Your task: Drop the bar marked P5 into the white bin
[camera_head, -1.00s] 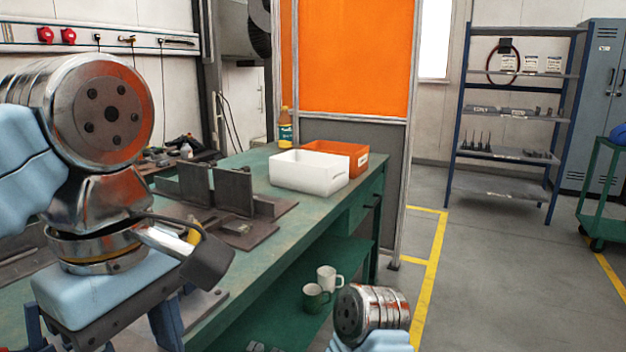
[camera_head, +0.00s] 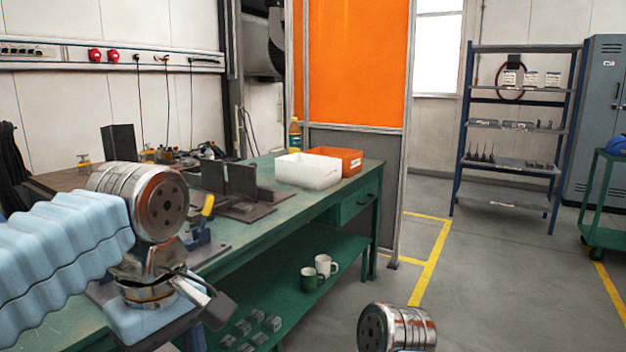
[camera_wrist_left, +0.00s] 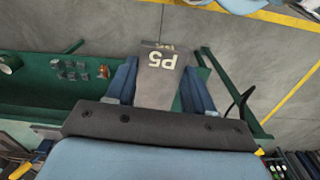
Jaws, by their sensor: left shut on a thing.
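The grey bar marked P5 (camera_wrist_left: 163,62) is between the two blue fingers of my left gripper (camera_wrist_left: 160,82) in the left wrist view. The gripper is shut on it, and the bar sticks out past the fingertips. Below it show the floor and the green bench's lower shelf. In the head view my left wrist is at the lower left, in front of the bench; its fingers and the bar are hidden or out of frame there. The white bin (camera_head: 305,175) stands on the bench top, to the right of and beyond my left wrist. My right gripper is not in view.
An orange bin (camera_head: 350,160) touches or nearly touches the white bin from behind. Dark steel fixtures (camera_head: 240,185) stand on the bench left of the bins. Two mugs (camera_head: 318,272) and small blocks (camera_head: 252,328) sit on the lower shelf (camera_head: 285,290).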

